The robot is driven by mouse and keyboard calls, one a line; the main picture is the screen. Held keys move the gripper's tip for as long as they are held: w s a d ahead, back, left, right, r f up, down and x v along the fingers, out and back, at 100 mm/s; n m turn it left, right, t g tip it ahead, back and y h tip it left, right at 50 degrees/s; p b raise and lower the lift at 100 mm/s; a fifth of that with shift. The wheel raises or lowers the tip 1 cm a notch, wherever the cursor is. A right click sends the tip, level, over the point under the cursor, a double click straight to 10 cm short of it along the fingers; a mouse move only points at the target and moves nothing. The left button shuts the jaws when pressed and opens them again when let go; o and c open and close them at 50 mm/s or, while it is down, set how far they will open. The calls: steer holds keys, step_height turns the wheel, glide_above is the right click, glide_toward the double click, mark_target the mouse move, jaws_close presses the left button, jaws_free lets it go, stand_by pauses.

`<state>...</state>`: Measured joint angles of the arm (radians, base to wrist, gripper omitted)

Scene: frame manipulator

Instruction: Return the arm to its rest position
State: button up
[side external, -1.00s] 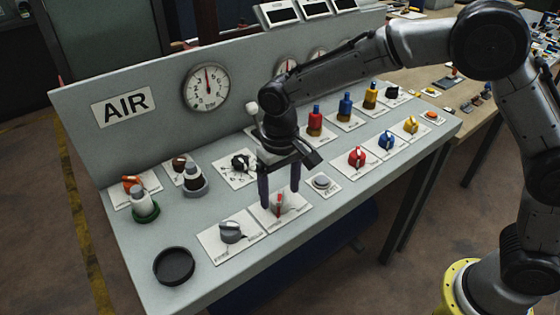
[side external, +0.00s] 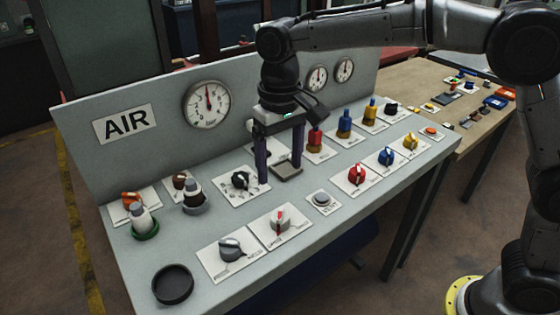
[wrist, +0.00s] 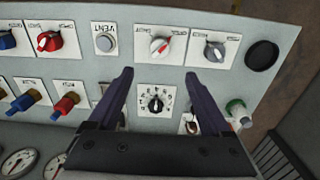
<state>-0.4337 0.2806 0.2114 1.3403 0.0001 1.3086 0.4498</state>
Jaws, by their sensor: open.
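My gripper (side external: 280,174) is open and empty, pointing down above the grey control panel (side external: 330,225). Its two dark fingers are apart, and they also show in the wrist view (wrist: 158,74). In the side view the fingers overlap the area between the black dial knob (side external: 240,180) and the red valve (side external: 314,142). In the wrist view the dial knob (wrist: 156,103) shows between the fingers, with the red-and-white knob (wrist: 160,46) beyond the tips. My forearm reaches in level from the upper right.
An upright back panel with an AIR sign (side external: 125,123) and round gauges (side external: 207,103) stands behind the gripper. Coloured valves and knobs, a round vent button (side external: 320,199) and a black cup (side external: 173,283) occupy the panel. A wooden table (side external: 420,85) stands at right.

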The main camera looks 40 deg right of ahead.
steer(key=s+d+r+m+t, duration=0.2)
steer(key=s+d+r+t, duration=0.1)
steer(key=s+d+r, duration=0.9)
steer(key=s+d+f+n+t, duration=0.2)
steer(key=s+d+f, duration=0.5)
steer(key=s+f, duration=0.3)
steer(key=s, duration=0.2)
steer(key=shift+s+f+t, duration=0.3)
steer(key=shift+f, duration=0.1)
